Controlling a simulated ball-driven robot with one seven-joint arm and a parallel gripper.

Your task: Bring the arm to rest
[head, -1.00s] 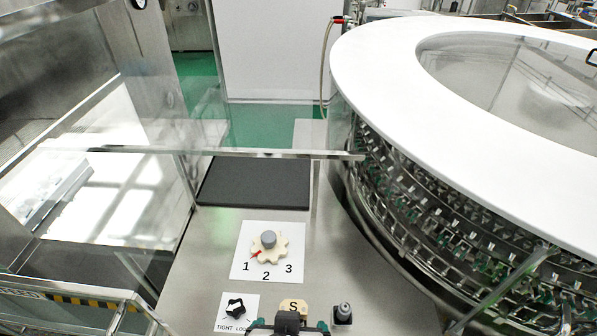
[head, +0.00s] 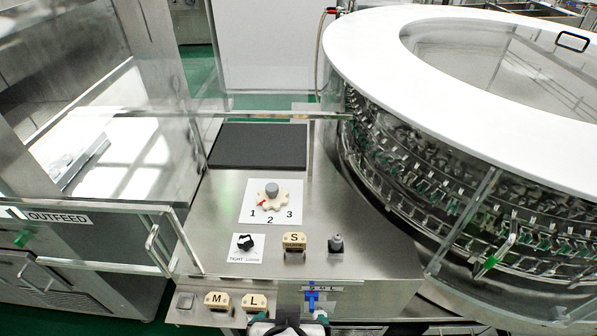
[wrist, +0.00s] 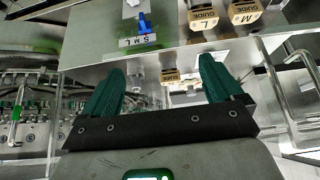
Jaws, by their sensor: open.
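My gripper (head: 290,322) shows only in part at the bottom edge of the head view, in front of the machine's control deck (head: 340,205). In the wrist view my gripper (wrist: 163,82) has its two dark green fingers spread wide apart. Nothing is held between them. The front of the deck lies beyond the fingers, with a blue lever (wrist: 145,22) beside an S M L label. The rest of my arm is mostly out of view.
Guide blocks M (head: 217,299) and L (head: 252,301) sit on a low front ledge. Block S (head: 294,241) is on the deck beside a black knob (head: 246,242). A dial (head: 271,194) points near 1. The rotary washer (head: 450,150) fills the right; an outfeed door (head: 100,235) stands at left.

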